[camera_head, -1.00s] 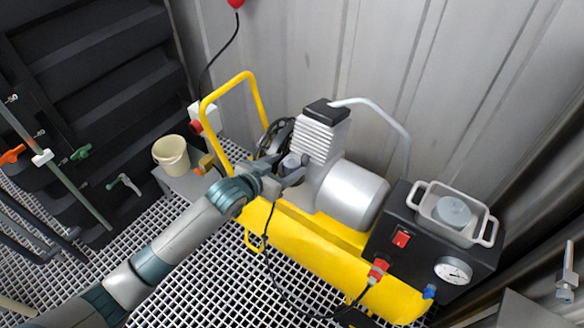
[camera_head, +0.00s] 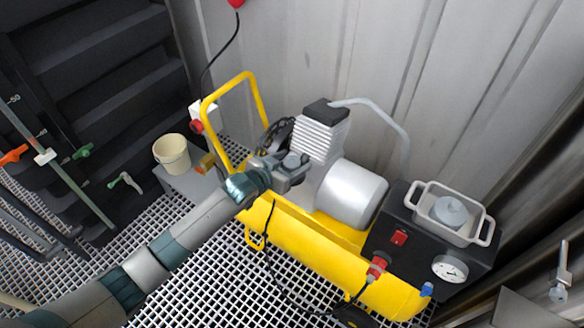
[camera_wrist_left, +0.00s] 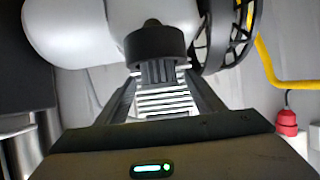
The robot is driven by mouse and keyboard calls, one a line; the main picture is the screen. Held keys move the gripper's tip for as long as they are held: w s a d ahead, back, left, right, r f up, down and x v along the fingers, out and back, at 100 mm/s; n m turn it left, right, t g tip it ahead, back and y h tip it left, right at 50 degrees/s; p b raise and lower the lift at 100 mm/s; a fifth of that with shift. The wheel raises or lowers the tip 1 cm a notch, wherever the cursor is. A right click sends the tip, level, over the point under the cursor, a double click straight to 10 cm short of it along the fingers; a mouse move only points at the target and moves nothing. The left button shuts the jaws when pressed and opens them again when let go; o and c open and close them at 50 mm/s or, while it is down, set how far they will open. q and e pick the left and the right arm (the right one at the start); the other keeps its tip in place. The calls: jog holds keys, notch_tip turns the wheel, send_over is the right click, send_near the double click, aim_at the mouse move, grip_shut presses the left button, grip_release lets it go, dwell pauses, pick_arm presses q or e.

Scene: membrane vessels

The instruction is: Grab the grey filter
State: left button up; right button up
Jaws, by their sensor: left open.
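The grey filter (camera_head: 292,160) is a small, short cylinder at the near left side of the compressor's ribbed pump head. In the left wrist view it is a dark grey, round cap with a ribbed lower part (camera_wrist_left: 155,44). My left gripper (camera_head: 291,173) is open at the filter. In the left wrist view the fingers of my left gripper (camera_wrist_left: 158,78) reach up on either side of the ribbed part, and I cannot tell whether they touch it. My right gripper is not in view.
The yellow compressor tank (camera_head: 310,250) and its yellow handle (camera_head: 205,118) surround the reach. A silver motor (camera_head: 352,194) is right of the filter. A white tray (camera_head: 489,232) holding a grey round part (camera_head: 450,212) sits on the black control box (camera_head: 398,222). A cream bucket (camera_head: 172,155) stands left.

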aim_at(292, 161)
pick_arm(q)
jog(key=c, duration=1.1)
jog(key=shift+r, duration=0.1)
notch_tip(292, 161, up, 9)
jog(key=shift+f+b, duration=0.15)
jog(key=shift+b, duration=0.95)
jog(key=shift+r, duration=0.55)
